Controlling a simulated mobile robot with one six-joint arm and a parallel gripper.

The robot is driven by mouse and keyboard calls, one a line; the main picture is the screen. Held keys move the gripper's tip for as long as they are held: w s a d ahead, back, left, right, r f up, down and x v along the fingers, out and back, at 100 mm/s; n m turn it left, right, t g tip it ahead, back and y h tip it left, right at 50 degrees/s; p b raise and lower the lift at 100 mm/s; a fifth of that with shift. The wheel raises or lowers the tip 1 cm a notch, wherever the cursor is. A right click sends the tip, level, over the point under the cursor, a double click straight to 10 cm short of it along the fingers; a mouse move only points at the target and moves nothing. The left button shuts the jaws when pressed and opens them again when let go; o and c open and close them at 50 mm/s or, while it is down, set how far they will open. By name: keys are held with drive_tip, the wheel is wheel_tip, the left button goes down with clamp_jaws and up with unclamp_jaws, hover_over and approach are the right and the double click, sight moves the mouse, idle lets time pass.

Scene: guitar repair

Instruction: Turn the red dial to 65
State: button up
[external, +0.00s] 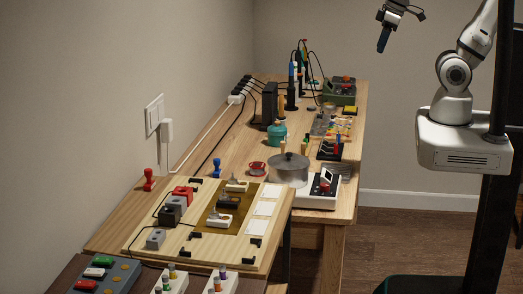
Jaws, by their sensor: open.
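A white box with a dark sloped panel (319,192) stands at the near right edge of the far table. A small red part (325,186) on its panel looks like the red dial; its scale and pointer are too small to read. My gripper (383,42) is high at the top of the view, in front of the back wall, pointing down. It is open, well apart from the box and above the table's level, with nothing seen in it.
A metal pot (288,168) stands close beside the box, on its left. A board with switches (215,220) lies in front. Free air lies right of the table.

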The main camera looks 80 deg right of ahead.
wheel_tip(320, 180, up, 3)
drive_tip(key=p, duration=0.2)
drive_tip(key=n+g+b, duration=0.5)
drive_tip(key=n+b, duration=1.5)
drive_tip(key=b, duration=0.8)
hover_over(324, 185)
drive_tip(key=f, duration=3.1)
drive_tip(key=shift+w+d+f, duration=0.15)
drive_tip(key=shift+w+f, duration=0.1)
drive_tip(key=shift+t, duration=0.3)
drive_tip(key=f, duration=0.2)
drive_tip(key=f+b, duration=0.1)
drive_tip(key=f, duration=0.4)
drive_tip(key=shift+s+f, duration=0.25)
drive_tip(key=c, duration=1)
